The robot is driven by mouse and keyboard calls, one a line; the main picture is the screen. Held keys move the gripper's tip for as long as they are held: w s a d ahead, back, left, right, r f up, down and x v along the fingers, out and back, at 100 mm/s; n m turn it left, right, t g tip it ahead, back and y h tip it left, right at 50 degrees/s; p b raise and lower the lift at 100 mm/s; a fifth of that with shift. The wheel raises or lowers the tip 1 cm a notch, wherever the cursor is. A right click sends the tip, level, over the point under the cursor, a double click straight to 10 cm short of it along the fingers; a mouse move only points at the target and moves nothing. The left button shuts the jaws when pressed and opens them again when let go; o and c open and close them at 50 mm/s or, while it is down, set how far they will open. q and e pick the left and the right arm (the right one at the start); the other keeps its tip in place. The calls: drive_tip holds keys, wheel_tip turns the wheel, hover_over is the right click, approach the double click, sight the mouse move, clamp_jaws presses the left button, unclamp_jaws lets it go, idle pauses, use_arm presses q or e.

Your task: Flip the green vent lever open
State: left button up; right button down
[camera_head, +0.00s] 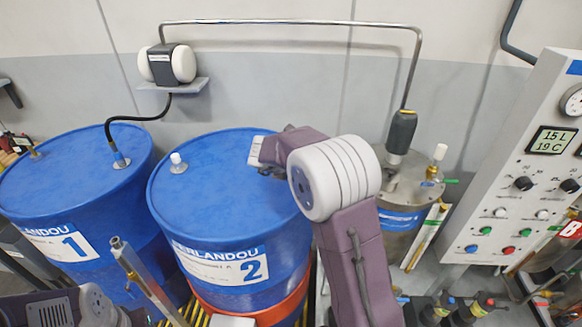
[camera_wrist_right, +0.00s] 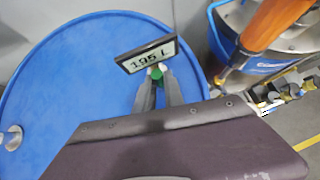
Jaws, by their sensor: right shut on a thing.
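In the right wrist view my right gripper (camera_wrist_right: 157,88) is shut on a small green part (camera_wrist_right: 156,73) just under a dark-framed display (camera_wrist_right: 147,54) that reads 195 L. This is over the blue lid of drum 2 (camera_head: 205,185). In the head view my right arm hides most of the gripper. A small green lever (camera_head: 450,181) juts from the brass fitting on the metal vessel (camera_head: 408,186) at the right. I cannot tell which green part is the vent lever. My left gripper is out of view.
Blue drum 1 (camera_head: 75,175) stands at the left. A metal-topped clear tube (camera_head: 140,272) rises in front of the drums. A control panel (camera_head: 520,170) with buttons and a display stands at the right. In the wrist view an orange cylindrical thing (camera_wrist_right: 272,22) is close by.

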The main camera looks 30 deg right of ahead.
drive_tip(key=shift+f, duration=0.1)
idle(0.4)
drive_tip(key=c, duration=1.7)
unclamp_jaws()
drive_tip(key=v, duration=0.9)
drive_tip(key=shift+w, duration=0.1)
